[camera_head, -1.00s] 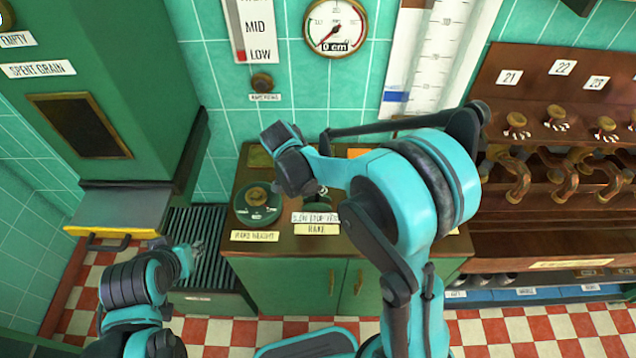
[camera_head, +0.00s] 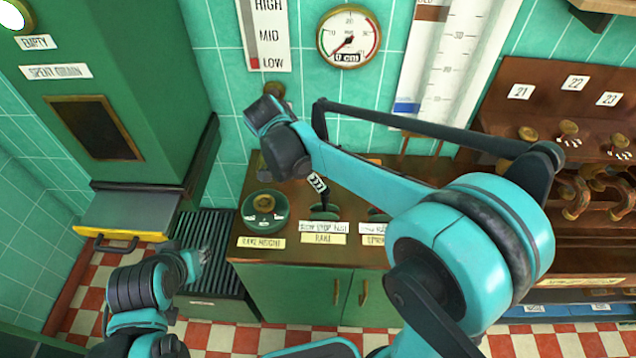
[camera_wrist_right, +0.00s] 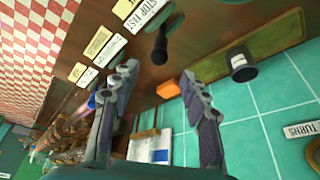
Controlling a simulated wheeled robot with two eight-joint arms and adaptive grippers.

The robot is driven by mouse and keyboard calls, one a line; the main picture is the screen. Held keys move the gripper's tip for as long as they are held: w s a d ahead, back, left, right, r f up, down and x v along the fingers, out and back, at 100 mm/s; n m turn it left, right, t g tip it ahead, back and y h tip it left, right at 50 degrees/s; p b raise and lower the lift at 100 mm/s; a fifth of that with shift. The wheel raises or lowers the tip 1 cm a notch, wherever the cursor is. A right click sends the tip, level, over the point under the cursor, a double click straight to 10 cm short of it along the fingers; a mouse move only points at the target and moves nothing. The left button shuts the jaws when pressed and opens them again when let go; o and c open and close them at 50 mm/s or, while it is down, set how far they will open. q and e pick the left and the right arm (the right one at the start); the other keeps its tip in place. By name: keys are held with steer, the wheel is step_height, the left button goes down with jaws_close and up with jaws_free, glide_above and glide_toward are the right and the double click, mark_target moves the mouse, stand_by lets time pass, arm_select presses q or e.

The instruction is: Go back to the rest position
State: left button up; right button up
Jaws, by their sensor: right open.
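My right arm comes in from the right in the head view, its dark wrist over the back of the green cabinet's wooden top (camera_head: 285,245). Its fingers do not show clearly there. In the right wrist view, the right gripper (camera_wrist_right: 160,74) is open, its two fingers wide apart with nothing held between them. A black lever (camera_wrist_right: 160,45) stands beyond the fingertips.
A round knob (camera_head: 264,203) and the rake lever (camera_head: 323,210) are on the cabinet top. An orange block (camera_wrist_right: 168,90) and a dark cylindrical knob (camera_wrist_right: 240,66) lie beyond the right fingers.

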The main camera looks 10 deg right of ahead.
steer(key=shift+s+a+r, duration=0.1)
steer(key=shift+a+r, duration=0.1)
steer(key=shift+r, duration=0.35)
steer(key=s+d+f+n+t+y+b, duration=0.2)
steer(key=s+d+n+t, duration=0.1)
steer(key=s+n, duration=0.4)
steer(key=s+d+f+n+t+y+b, duration=0.2)
steer(key=s+d+n, duration=0.2)
steer(key=s+n, duration=0.3)
steer(key=shift+s+f+t, duration=0.2)
steer(key=shift+s+t, duration=0.2)
steer(key=shift+s, duration=0.35)
